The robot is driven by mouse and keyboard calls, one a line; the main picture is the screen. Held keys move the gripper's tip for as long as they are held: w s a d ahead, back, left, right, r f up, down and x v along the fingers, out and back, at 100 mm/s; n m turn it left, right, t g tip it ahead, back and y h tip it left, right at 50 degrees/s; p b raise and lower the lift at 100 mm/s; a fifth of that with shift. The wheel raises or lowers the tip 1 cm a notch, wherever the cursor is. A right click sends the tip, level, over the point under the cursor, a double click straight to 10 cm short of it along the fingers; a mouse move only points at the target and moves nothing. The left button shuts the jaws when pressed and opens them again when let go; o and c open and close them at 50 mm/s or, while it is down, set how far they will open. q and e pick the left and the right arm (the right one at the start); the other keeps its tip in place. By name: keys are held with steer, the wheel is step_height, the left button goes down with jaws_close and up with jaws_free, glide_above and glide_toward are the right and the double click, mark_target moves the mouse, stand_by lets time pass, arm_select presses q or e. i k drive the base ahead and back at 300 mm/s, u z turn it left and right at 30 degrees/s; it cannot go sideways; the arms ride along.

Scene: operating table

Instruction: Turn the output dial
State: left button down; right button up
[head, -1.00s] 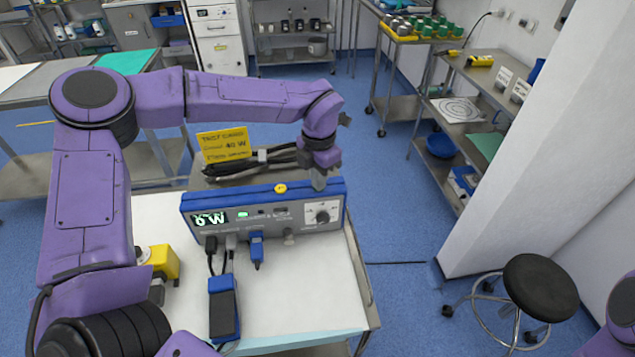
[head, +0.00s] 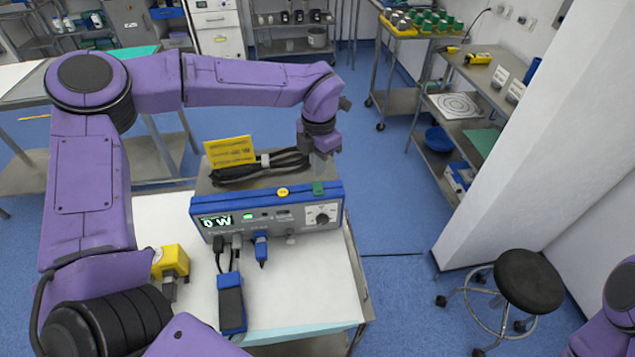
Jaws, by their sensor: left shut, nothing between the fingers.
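The output dial (head: 322,218) is a dark knob on a pale scale plate at the right end of the front panel of the blue and grey generator box (head: 265,222). The lit display (head: 215,221) at the left of the panel appears to read 0 W. My left gripper (head: 320,172) is shut and empty. It points down above the box's top right, above and behind the dial, apart from it. The dial is in plain view. My right gripper is out of view; only a bit of that arm shows at the lower right edge.
Plugs and a blue pedal-like block (head: 231,303) are in front. A yellow device (head: 170,261) sits on the white cart top (head: 290,295). A stool (head: 528,280) stands right.

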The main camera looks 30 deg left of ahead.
mark_target(323, 220)
steer(key=k, duration=1.5)
